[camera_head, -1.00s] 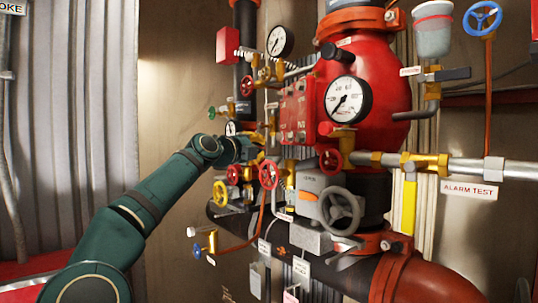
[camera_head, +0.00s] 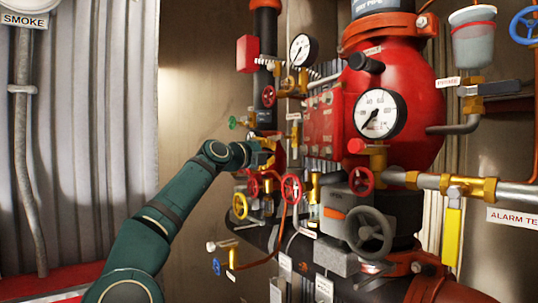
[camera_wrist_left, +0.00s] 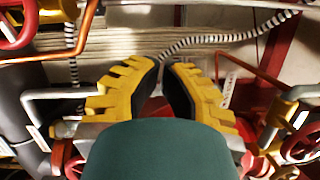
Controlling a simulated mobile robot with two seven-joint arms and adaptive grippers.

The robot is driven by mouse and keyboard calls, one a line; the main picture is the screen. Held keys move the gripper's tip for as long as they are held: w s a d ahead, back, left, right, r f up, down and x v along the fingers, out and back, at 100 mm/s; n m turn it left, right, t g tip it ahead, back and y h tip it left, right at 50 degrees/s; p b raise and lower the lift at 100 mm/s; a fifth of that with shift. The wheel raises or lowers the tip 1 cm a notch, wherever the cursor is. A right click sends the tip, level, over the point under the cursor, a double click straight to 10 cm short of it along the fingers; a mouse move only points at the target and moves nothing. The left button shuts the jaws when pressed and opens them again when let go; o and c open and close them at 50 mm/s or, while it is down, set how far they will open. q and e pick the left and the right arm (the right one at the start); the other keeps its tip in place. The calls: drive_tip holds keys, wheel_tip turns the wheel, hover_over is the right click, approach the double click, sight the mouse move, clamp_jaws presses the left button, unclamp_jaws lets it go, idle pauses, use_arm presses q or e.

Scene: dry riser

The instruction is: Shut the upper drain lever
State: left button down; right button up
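My left gripper (camera_head: 268,153) is among the small valves and pipes left of the large red valve body. In the left wrist view its two yellow fingers with black pads (camera_wrist_left: 165,72) stand apart, with a narrow gap between the tips and nothing visibly held. A bent pale metal rod (camera_wrist_left: 55,95) lies just left of the fingers there, and a second one (camera_wrist_left: 300,92) lies to the right. I cannot tell which part is the upper drain lever. The gripper and wrist hide part of the valve cluster in the head view. My right gripper is not in view.
The bare wall panel (camera_head: 195,95) leaves free room at the left.

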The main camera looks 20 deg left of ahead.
use_arm(q)
drive_tip(key=m, duration=0.1)
drive_tip(key=r+m, duration=0.1)
drive_tip(key=shift+w+a+m+t+h, duration=0.15)
drive_tip(key=shift+a+m+t+h, duration=0.15)
drive_tip(key=shift+m+t, duration=0.1)
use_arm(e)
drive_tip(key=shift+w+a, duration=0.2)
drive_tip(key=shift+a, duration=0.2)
use_arm(q)
drive_tip(key=shift+r, duration=0.2)
drive_tip(key=shift+a, duration=0.1)
drive_tip(key=v, duration=1.2)
drive_tip(key=shift+f, duration=0.1)
idle(0.3)
idle(0.5)
